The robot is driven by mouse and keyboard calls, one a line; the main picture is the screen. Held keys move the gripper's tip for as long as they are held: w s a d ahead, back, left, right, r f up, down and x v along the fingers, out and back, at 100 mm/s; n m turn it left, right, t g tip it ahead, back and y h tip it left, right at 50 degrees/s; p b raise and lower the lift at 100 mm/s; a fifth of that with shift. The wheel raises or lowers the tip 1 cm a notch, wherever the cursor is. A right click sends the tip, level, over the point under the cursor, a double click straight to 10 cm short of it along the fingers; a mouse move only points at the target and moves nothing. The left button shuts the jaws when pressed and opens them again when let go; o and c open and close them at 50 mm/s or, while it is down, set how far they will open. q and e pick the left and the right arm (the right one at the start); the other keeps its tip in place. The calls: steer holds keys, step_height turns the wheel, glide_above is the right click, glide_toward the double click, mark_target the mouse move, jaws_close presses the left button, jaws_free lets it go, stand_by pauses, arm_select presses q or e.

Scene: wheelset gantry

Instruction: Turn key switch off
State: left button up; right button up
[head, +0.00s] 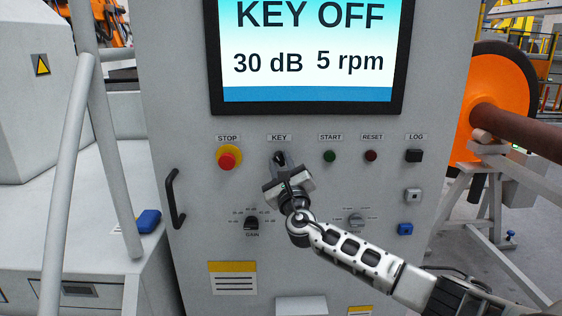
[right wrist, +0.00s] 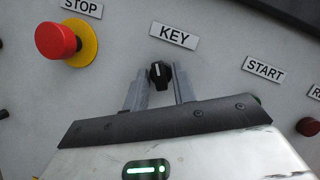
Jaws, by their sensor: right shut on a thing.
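The black key switch (head: 279,158) sits on the grey cabinet front under the KEY label (head: 279,138). In the right wrist view the key switch (right wrist: 160,74) stands between the two finger tips of my right gripper (right wrist: 159,84). My right gripper (head: 283,168) is shut on the key switch and hides part of it in the head view. A white mark on the knob points nearly straight up, toward the label. The screen (head: 310,50) reads KEY OFF, 30 dB and 5 rpm. My left gripper is not in view.
A red STOP button (head: 228,157) is left of the key switch. Green START (head: 330,156) and dark red RESET (head: 371,156) buttons are to its right. The GAIN knob (head: 251,223) and another knob (head: 356,220) sit below. A black handle (head: 175,200) sticks out at the left.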

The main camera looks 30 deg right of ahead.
steer(key=shift+f, duration=0.1)
steer(key=o, duration=0.7)
steer(key=b+v, duration=0.2)
steer(key=v, duration=1.4)
steer(key=shift+w+d, duration=0.1)
steer(key=shift+d, duration=0.05)
